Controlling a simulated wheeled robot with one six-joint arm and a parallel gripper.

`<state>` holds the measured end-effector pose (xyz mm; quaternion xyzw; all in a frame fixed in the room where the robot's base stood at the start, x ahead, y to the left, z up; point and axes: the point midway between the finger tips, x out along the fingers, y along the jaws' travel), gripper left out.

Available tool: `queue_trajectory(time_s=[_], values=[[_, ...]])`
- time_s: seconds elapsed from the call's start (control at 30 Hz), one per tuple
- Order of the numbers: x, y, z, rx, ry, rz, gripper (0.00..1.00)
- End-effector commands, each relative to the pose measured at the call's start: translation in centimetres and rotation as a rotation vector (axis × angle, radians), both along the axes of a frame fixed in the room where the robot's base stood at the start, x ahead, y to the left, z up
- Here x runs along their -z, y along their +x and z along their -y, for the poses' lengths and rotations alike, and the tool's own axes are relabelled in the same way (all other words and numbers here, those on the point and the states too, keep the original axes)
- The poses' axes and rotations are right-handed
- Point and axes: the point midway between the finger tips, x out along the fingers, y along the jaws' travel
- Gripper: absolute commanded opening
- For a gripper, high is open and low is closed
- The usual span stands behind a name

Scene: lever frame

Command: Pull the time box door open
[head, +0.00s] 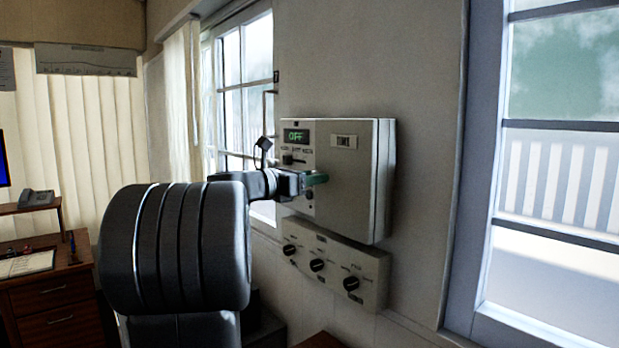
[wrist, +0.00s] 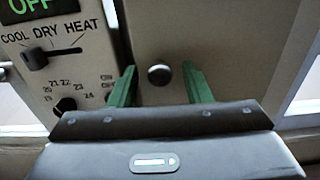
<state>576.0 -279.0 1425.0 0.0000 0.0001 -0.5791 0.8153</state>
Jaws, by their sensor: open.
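The time box (head: 345,160) is a pale box on the wall between two windows, with a green-lit OFF display (head: 296,136) at its upper left. Its door (wrist: 215,40) is the plain panel right of the dial panel and looks shut. A round metal knob (wrist: 160,75) sits on the door's lower left. My gripper (wrist: 158,82) is open, with one green finger on each side of the knob and a gap to each. Whether the fingers reach past the knob's face is hard to tell. In the head view my gripper (head: 316,179) is at the box front and hides the knob.
A lower panel with several black dials (head: 330,265) is on the wall just under the box. A window frame (head: 475,180) stands to the right. A desk (head: 45,280) with a phone (head: 36,198) is at far left.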

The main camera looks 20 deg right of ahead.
Motion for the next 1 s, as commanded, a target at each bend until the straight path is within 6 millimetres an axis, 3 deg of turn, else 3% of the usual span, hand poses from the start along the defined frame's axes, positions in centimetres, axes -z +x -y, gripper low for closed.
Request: queue_trajectory(time_s=[0.03, 0.23, 0.27, 0.67, 1.0], values=[[0.0, 0.0, 0.0, 0.000, 0.000, 0.000, 0.41], [0.0, 0.0, 0.0, 0.000, 0.000, 0.000, 0.01], [0.0, 0.0, 0.0, 0.000, 0.000, 0.000, 0.00], [0.0, -0.6, -0.6, -0.051, 0.000, 0.002, 0.00], [0.2, -3.5, -2.9, -0.288, -0.001, 0.005, 0.00]])
